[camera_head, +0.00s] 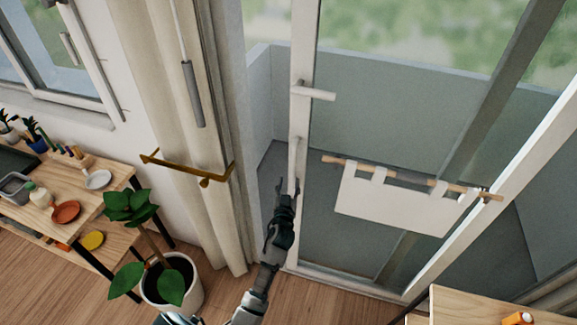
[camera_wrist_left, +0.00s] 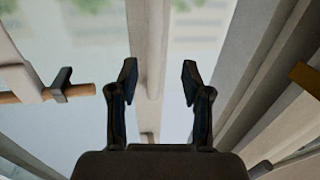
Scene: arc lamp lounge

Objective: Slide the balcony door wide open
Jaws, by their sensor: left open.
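The balcony door (camera_head: 303,130) is a glazed panel with a white frame. A short pale lever (camera_head: 315,92) sticks out from its left upright. Left of that upright a gap shows the balcony, so the door appears partly open. My left gripper (camera_head: 287,190) is at the lower part of this upright, fingers pointing up. In the left wrist view the gripper (camera_wrist_left: 158,75) is open and empty. A pale upright (camera_wrist_left: 152,65) appears between its fingers, with space on both sides. I cannot tell whether they touch it. My right gripper is not in view.
A wooden rod (camera_head: 400,175) with a white cloth hangs across the door glass. A beige curtain (camera_head: 185,110) and a brass bracket (camera_head: 190,168) are at left. A potted plant (camera_head: 172,285) stands near my arm. A wooden table (camera_head: 465,305) is at lower right.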

